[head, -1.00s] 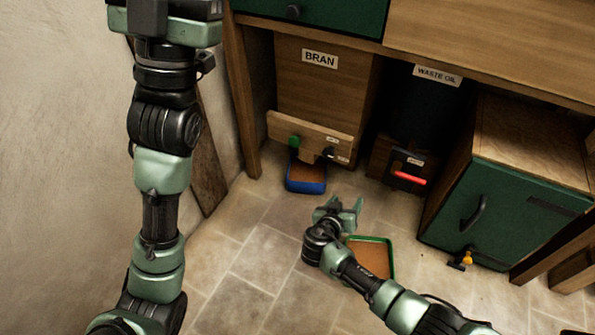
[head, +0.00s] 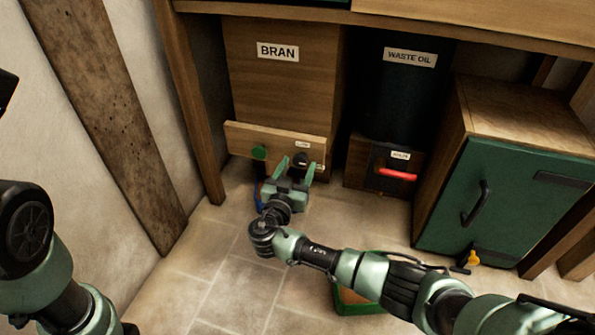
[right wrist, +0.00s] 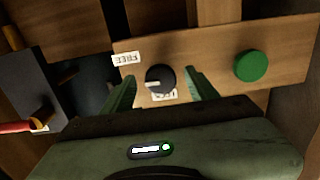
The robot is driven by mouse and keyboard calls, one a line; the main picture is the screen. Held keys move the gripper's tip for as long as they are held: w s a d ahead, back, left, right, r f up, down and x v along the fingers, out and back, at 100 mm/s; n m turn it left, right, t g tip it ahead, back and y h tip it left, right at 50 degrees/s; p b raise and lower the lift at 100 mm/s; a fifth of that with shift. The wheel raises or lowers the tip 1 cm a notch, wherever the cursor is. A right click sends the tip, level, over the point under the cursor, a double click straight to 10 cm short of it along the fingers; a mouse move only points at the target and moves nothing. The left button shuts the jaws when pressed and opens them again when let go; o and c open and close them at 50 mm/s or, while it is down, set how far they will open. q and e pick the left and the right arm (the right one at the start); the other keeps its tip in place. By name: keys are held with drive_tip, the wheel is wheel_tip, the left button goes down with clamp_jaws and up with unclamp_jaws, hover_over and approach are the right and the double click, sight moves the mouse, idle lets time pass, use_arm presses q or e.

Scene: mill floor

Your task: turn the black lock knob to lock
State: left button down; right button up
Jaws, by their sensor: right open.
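The black lock knob (head: 300,160) is on a wooden board (head: 240,137) at the front of the BRAN bin. In the right wrist view the black knob (right wrist: 163,76) has a pale pointer mark directed left. An upside-down FREE label (right wrist: 127,58) is at its upper left; another label (right wrist: 165,96) just below it is partly hidden. My right gripper (head: 296,169) is open and faces the knob. In the right wrist view its fingers (right wrist: 161,78) appear on either side of the knob, with gaps; contact is not visible. My left arm shows at the left edge, its gripper out of view.
A green button (head: 260,152) is beside the knob on the board. A red handle (head: 397,174), a green cabinet (head: 515,200) and a green-rimmed tray (head: 350,304) lie to the right.

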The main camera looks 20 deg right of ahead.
drive_tip(key=shift+w+d, duration=0.25)
drive_tip(key=shift+w, duration=0.15)
clamp_jaws()
